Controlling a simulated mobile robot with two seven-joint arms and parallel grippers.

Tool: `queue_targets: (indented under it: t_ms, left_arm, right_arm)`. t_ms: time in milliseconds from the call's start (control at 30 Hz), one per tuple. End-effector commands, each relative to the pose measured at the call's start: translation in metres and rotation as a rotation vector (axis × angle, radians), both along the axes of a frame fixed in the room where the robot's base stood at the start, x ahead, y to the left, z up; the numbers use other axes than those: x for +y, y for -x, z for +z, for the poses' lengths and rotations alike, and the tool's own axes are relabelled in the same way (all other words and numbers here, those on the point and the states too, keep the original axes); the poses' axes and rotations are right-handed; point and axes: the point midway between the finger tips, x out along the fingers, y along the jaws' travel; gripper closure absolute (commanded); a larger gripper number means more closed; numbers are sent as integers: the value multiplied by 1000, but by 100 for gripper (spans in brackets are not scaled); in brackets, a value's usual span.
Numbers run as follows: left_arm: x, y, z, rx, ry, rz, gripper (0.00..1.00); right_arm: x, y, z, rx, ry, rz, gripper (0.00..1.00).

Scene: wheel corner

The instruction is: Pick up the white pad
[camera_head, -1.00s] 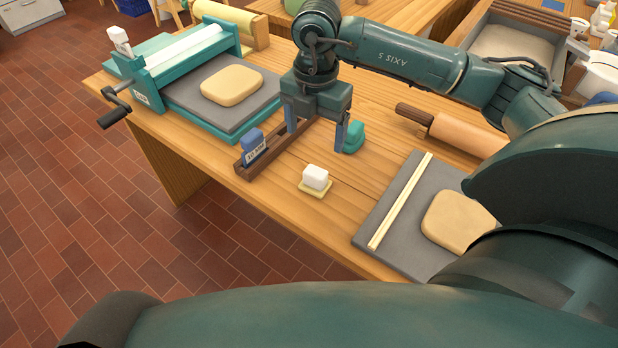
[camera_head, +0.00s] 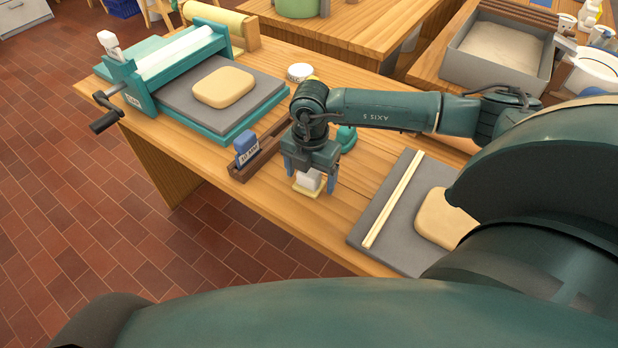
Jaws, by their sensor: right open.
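The white pad (camera_head: 308,180) is a small white block on a thin yellowish base (camera_head: 308,191) on the wooden table, near its front edge. My right gripper (camera_head: 310,182) is over it, pointing down and open, with one finger to the left of the pad and one to the right. The gripper body hides part of the pad's top. I cannot tell whether the fingers touch it. My left gripper is not in view.
A dark wooden rack (camera_head: 262,158) holding a blue labelled block (camera_head: 246,148) is close to the left. A teal object (camera_head: 347,137) is behind right. A grey board (camera_head: 384,214) with pale strips and a clay slab (camera_head: 445,220) lies right. A teal slab roller (camera_head: 165,70) stands left.

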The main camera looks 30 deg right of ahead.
Motion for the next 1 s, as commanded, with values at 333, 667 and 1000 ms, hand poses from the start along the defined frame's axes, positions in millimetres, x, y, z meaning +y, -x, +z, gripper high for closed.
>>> queue_targets:
  t_ms: [333, 667, 1000]
  left_arm:
    - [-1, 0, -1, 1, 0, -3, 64]
    - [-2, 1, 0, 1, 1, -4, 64]
    - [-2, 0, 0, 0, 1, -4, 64]
  right_arm:
    - [0, 0, -1, 0, 0, 0, 31]
    - [0, 0, -1, 0, 0, 0, 58]
    - [0, 0, 0, -1, 0, 0, 70]
